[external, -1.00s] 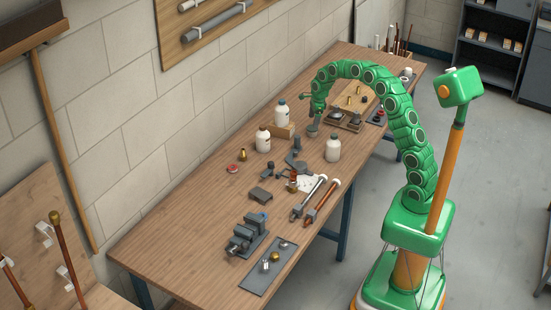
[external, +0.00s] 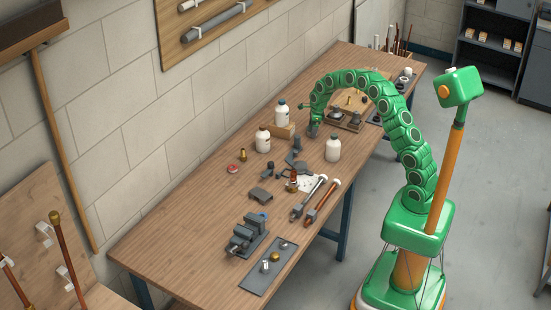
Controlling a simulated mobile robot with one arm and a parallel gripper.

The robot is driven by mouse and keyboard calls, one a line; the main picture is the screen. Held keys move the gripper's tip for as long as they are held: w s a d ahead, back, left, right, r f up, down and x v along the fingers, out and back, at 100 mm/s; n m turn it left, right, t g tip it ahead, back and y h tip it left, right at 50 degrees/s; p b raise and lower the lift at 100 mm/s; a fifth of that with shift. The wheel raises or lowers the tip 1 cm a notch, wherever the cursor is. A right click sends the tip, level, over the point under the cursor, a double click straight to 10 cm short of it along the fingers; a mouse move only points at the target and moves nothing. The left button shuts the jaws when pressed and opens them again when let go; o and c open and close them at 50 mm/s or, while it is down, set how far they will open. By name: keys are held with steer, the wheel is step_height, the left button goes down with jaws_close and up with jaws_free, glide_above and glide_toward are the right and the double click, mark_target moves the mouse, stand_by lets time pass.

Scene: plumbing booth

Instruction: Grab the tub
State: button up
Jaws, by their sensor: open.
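My gripper (external: 313,131) hangs at the end of my green arm, pointing down over the far half of the workbench (external: 190,212). It is small here, and its fingertips are hard to make out. It is open, and I see nothing held in it. Small dark round containers (external: 336,114) stand in a wooden tray just right of my gripper. A small red, low round item (external: 233,168) lies on the bench to the left. I cannot tell for certain which of these is the tub.
White bottles stand left (external: 263,141) and right (external: 333,149) of my gripper, and another (external: 282,114) on a wooden block behind. A vise (external: 246,236), a grey mat (external: 269,268) and pipe wrenches (external: 322,201) lie nearer. The bench's near left is clear.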

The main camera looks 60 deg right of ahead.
steer(key=shift+w+a+f, duration=0.1)
steer(key=shift+f, duration=0.45)
steer(key=c, duration=1)
steer(key=shift+r, duration=0.5)
step_height(320, 180, up, 2)
steer(key=shift+r, duration=0.1)
steer(key=s+a+r, duration=0.1)
steer(key=s+r, duration=0.2)
steer(key=s, duration=0.1)
steer(key=s+a+r, duration=0.2)
steer(key=s+r, duration=0.1)
steer(key=s, duration=0.1)
steer(key=s+a+r, duration=0.1)
steer(key=s+r, duration=0.3)
steer(key=s, duration=0.1)
steer(key=shift+s+a, duration=0.1)
steer(key=shift+a, duration=0.15)
